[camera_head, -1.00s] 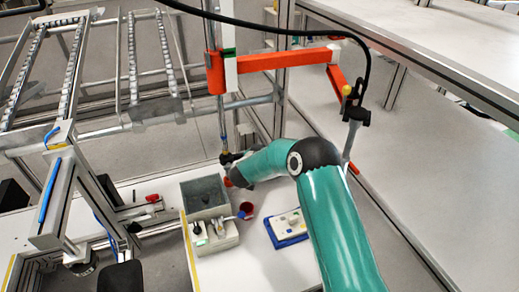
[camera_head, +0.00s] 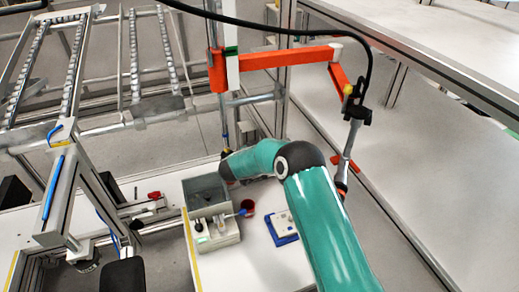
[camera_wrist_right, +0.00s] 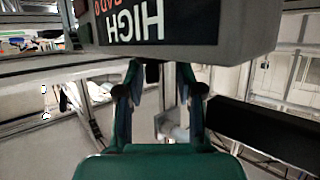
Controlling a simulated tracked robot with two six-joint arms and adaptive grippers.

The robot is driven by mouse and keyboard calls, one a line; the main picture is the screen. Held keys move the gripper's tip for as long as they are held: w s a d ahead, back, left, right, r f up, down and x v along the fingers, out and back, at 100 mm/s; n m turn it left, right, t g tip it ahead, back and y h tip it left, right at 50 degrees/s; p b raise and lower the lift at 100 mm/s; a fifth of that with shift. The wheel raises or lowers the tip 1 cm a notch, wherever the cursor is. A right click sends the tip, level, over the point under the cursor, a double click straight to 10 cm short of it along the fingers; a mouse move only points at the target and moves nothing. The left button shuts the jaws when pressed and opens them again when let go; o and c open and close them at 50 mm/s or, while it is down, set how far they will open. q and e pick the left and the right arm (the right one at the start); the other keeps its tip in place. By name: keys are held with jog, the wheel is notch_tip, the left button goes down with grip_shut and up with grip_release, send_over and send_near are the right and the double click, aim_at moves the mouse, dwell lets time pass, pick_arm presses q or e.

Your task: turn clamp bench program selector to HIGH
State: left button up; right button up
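In the right wrist view a grey box (camera_wrist_right: 240,35) fills the top, with a black label reading HIGH (camera_wrist_right: 135,20) upside down and red lettering beside it, cut by the frame edge. My left gripper is not visible.
The open grey bin (camera_head: 189,205), a small grey fixture (camera_head: 222,240), a red cup (camera_head: 247,207) and a blue tray (camera_head: 270,226) stand on the white bench. An orange jib (camera_head: 285,59) carries a hanging tool (camera_head: 347,150) close behind my arm. Roller racks stand left.

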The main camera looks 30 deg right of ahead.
notch_tip(320, 180, up, 10)
dwell(0.6)
jog(key=shift+f, duration=0.1)
